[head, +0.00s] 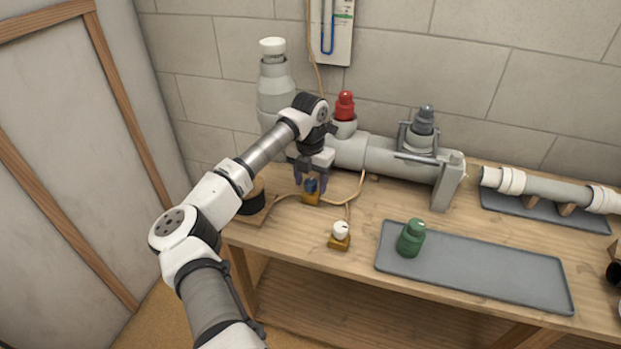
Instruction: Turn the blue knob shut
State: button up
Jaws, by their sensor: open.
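The blue knob (311,186) sits on a small yellow-brown base (310,198) near the left end of the wooden bench. My gripper (310,182) points down right over the knob, with its dark fingers open around or just beside it. Whether the fingers touch the knob cannot be told from this view. The fingers hide part of the knob, and its turn position is not readable.
A white knob on a brass base (340,238) stands in front. A grey pipe assembly (385,155) with a red cap (345,106) runs behind. A green bottle-like piece (411,238) stands on a grey tray (500,277). Thin cords lie near the knobs.

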jog(key=shift+c, duration=0.4)
jog(key=c, duration=0.9)
jog(key=shift+m+b, duration=0.3)
jog(key=m+b, duration=0.1)
jog(key=m, duration=0.2)
jog(key=shift+f+b, duration=0.1)
jog(key=shift+b, duration=0.25)
jog(key=m+b, duration=0.2)
jog(key=m, duration=0.3)
jog(key=shift+w, duration=0.1)
jog(key=m, duration=0.4)
jog(key=shift+m, duration=0.4)
jog(key=shift+m+b, duration=0.3)
jog(key=shift+m, duration=2)
